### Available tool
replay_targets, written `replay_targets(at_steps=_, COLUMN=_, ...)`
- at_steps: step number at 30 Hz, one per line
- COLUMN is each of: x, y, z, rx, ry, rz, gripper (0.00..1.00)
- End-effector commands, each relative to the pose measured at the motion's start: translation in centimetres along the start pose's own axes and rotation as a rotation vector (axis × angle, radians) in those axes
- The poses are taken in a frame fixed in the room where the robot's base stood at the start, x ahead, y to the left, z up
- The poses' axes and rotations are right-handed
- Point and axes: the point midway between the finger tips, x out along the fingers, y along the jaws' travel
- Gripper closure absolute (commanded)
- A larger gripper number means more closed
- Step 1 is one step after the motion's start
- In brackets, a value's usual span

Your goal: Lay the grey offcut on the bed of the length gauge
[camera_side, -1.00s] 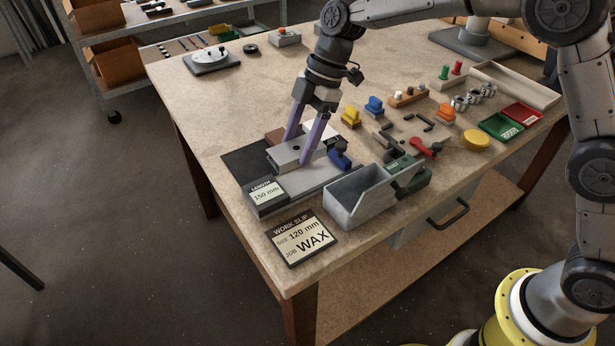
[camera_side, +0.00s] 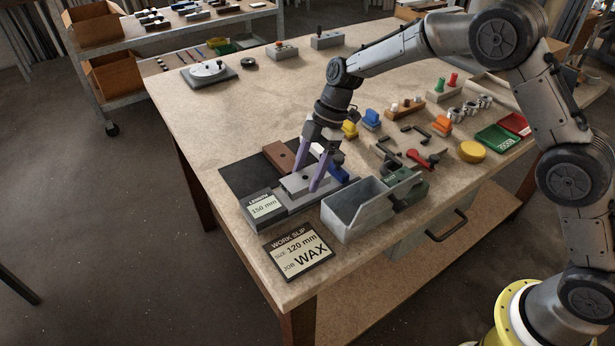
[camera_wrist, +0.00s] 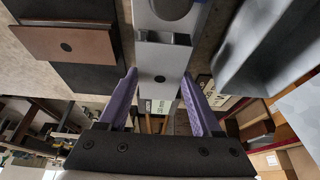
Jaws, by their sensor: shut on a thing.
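The grey offcut (camera_side: 306,180), a short flat piece with a round hole, is between the purple fingers of my gripper (camera_side: 304,177). My gripper is shut on it. In the wrist view, the offcut (camera_wrist: 163,60) shows its hole and a hollow end between the fingers (camera_wrist: 158,103). The length gauge (camera_side: 262,207) has a display reading 150 mm and a grey bed (camera_side: 325,193). The offcut is over this bed, roughly lined up with it. I cannot tell whether it touches. A blue knob (camera_side: 338,174) is behind my fingers, partly hidden.
A brown profile (camera_side: 279,155) lies on a dark mat (camera_side: 240,176) behind the gauge. A grey metal bin (camera_side: 355,212) stands close on the right. A work slip (camera_side: 298,251) reading 120 mm, WAX lies in front.

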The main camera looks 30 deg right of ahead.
Motion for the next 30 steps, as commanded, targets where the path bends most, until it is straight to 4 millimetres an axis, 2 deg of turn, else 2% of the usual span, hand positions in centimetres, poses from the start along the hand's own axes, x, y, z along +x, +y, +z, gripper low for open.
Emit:
replay_targets(at_steps=4, x=1.4, y=0.0, z=0.6, rx=0.0, ry=-0.001, rz=0.001, gripper=0.9)
replay_targets(at_steps=16, x=1.8, y=0.0, z=0.8, rx=0.0, ry=0.0, rz=0.001, gripper=0.9)
replay_targets(at_steps=17, x=1.8, y=0.0, z=0.8, rx=-0.001, ry=0.0, rz=0.001, gripper=0.31)
replay_targets(at_steps=18, x=1.8, y=0.0, z=0.7, rx=-0.001, ry=0.0, rz=0.001, gripper=0.23)
replay_targets(at_steps=21, x=1.8, y=0.0, z=0.7, rx=0.0, ry=0.0, rz=0.0, gripper=0.05)
replay_targets(at_steps=30, x=1.8, y=-0.2, z=0.8, rx=0.0, ry=0.0, rz=-0.006, gripper=0.04)
